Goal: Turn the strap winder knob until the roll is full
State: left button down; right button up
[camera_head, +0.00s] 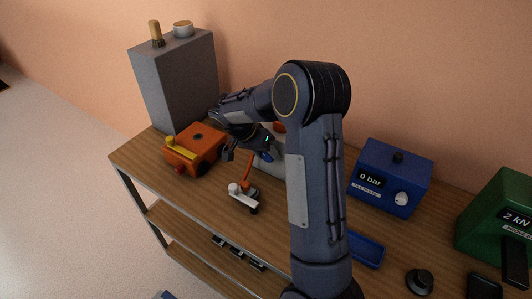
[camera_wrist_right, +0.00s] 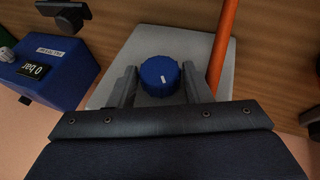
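The strap winder's blue knob (camera_wrist_right: 161,76), with a white mark, sits on a grey housing (camera_wrist_right: 127,61). An orange strap or bar (camera_wrist_right: 222,45) runs beside it. In the head view the knob (camera_head: 266,156) shows just past my right gripper (camera_head: 241,155), and the grey housing is partly hidden by my arm. In the right wrist view my right gripper (camera_wrist_right: 160,70) is open, one finger on each side of the knob with narrow gaps. Contact cannot be told for certain. The roll's fill is not visible. My left gripper is out of view.
An orange box with a yellow bar (camera_head: 196,148) and a tall grey box (camera_head: 176,82) stand left. A white-and-black part (camera_head: 243,196) lies in front. A blue 0 bar box (camera_head: 391,177), blue tray (camera_head: 365,249) and green 2 kN box (camera_head: 500,225) stand right.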

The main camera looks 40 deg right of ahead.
jog(key=c, duration=0.6)
jog(key=shift+w+g, duration=0.1)
jog(key=shift+g, duration=0.2)
jog(key=g+h, duration=0.1)
jog(key=g, duration=0.1)
jog(key=shift+w+f+n+g+p, duration=0.1)
jog(key=shift+w+n+g+p, duration=0.05)
jog(key=shift+n+g+p, duration=0.2)
jog(key=shift+w+a+f+n+g+h, duration=0.1)
jog(key=shift+n+g+h, duration=0.5)
jog(key=shift+g, duration=0.75)
jog(key=o, duration=1)
